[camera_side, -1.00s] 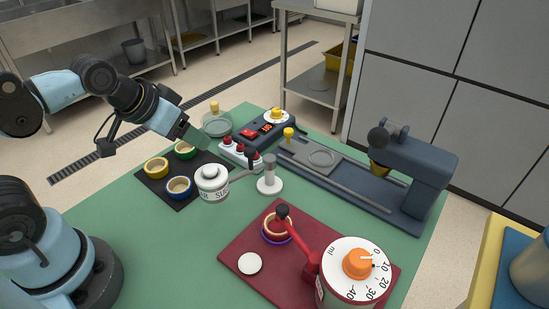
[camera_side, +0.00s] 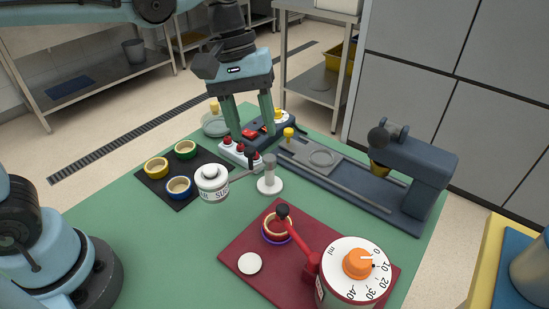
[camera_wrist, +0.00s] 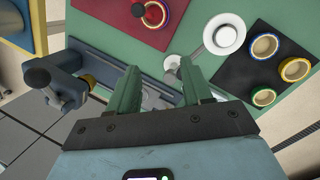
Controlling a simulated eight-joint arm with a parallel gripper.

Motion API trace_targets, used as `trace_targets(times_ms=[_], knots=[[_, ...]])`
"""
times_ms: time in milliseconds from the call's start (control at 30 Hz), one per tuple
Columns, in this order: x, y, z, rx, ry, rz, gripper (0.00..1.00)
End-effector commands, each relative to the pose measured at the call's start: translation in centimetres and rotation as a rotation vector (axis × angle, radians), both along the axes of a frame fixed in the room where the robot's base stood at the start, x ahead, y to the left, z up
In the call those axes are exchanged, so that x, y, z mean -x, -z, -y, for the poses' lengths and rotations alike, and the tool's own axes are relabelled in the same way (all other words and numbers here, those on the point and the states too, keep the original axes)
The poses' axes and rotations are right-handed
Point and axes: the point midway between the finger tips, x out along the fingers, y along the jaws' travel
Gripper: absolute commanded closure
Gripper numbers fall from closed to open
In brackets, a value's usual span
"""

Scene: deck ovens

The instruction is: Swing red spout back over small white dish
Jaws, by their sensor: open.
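The red spout (camera_side: 301,245) reaches from the dial-topped dispenser (camera_side: 345,272) to a black knob (camera_side: 282,211). It lies over a colour-rimmed ring or cup (camera_side: 277,230) on the red board (camera_side: 310,288). The small white dish (camera_side: 250,263) lies on the same board, nearer the camera and clear of the spout. My gripper (camera_side: 252,133) is open and empty, pointing down above the switch box at the back. In the wrist view my open gripper (camera_wrist: 158,75) has the board (camera_wrist: 118,22), the knob (camera_wrist: 138,10) and the ring (camera_wrist: 165,14) at the top edge. The white dish is not visible there.
A black mat (camera_side: 156,186) with yellow, green and blue rings lies left. A white lidded jar (camera_side: 212,184) and a white-based post (camera_side: 269,183) stand between my gripper and the red board. A dark blue slide machine (camera_side: 415,175) stands right. Green table is clear at front left.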

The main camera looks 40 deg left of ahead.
Motion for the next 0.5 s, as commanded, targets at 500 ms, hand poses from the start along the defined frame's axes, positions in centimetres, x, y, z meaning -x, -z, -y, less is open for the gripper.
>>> trace_targets(times_ms=[500], knots=[[-0.7,0.1,5.3,-0.007,-0.147,-0.308,0.51]])
